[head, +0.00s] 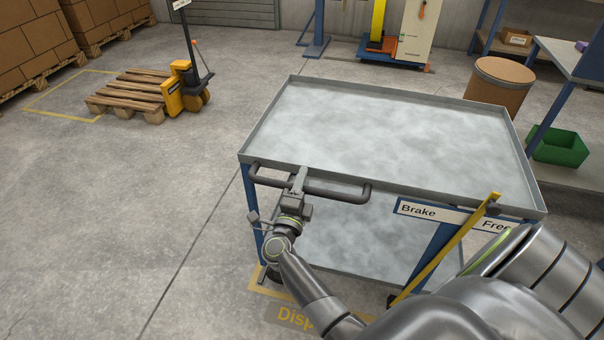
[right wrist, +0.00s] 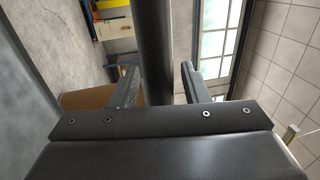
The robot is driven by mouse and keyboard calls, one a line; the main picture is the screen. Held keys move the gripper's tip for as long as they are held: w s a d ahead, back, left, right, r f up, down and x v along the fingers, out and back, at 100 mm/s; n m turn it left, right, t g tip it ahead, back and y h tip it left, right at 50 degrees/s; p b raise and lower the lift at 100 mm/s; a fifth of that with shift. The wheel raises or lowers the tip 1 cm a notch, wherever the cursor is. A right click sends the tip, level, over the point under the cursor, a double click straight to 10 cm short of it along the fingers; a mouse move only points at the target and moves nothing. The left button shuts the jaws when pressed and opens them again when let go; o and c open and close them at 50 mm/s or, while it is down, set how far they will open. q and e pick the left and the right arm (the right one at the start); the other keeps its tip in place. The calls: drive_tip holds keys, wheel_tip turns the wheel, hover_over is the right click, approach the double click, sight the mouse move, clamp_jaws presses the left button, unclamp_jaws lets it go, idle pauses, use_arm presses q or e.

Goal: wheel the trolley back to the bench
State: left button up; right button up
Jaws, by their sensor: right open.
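The trolley (head: 390,130) stands in front of me, with a bare grey top tray, blue legs and a lower shelf. Its dark handle (head: 340,193) runs along the near left edge. My right gripper (head: 299,180) is at the handle's left part, open. In the right wrist view the handle bar (right wrist: 155,45) passes between the two fingers (right wrist: 160,85), with gaps on both sides. A yellow brake lever (head: 445,248) leans right toward "Free" on the label (head: 418,211). A blue-legged bench (head: 560,55) shows at the right edge. My left gripper is out of view.
A floor marking starting "Disp" (head: 295,318) lies by the trolley's near left corner. A brown drum (head: 498,85) and a green bin (head: 558,147) stand to the right. A pallet (head: 128,95) and yellow pallet truck (head: 182,90) are far left.

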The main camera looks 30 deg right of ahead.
clamp_jaws()
idle(0.3)
drive_tip(key=shift+s, duration=0.1)
